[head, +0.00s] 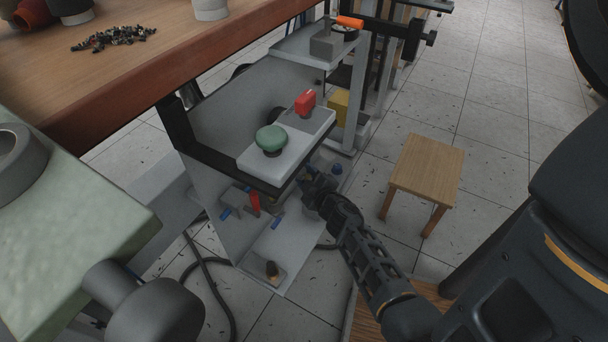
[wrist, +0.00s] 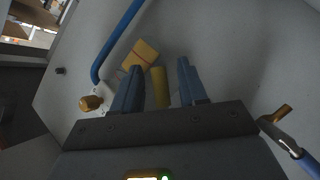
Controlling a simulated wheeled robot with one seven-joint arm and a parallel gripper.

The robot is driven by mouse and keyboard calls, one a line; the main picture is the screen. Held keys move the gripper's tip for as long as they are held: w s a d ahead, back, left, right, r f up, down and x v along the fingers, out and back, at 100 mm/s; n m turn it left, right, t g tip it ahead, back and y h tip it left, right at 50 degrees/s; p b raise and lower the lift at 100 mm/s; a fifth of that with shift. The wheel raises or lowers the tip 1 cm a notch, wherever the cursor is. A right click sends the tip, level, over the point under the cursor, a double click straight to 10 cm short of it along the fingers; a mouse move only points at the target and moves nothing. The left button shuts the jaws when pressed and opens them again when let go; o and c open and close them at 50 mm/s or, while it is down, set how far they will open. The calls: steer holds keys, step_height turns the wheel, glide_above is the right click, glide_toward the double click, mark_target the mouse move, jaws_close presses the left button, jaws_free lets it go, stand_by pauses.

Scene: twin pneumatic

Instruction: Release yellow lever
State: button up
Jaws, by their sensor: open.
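In the wrist view, the yellow lever shows as a yellow block (wrist: 141,54) and a yellow rounded bar (wrist: 159,86) against a grey panel. My gripper (wrist: 160,78) is open, with one blue-grey finger on each side of the bar. The left finger is close to the bar and a gap shows on the right; I cannot tell whether either touches. In the head view, my gripper (head: 308,180) is under the front edge of the grey bench station, and the lever there is hidden or too small to tell.
The station's upper plate (head: 262,165) carries a green knob (head: 270,138) and a red switch (head: 305,102). A lower shelf (head: 275,245) lies below. Blue hoses (wrist: 118,38) and brass fittings (wrist: 91,103) flank my fingers. A wooden stool (head: 428,168) stands right on open floor.

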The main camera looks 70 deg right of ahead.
steer(key=shift+x, duration=0.9)
jaws_close()
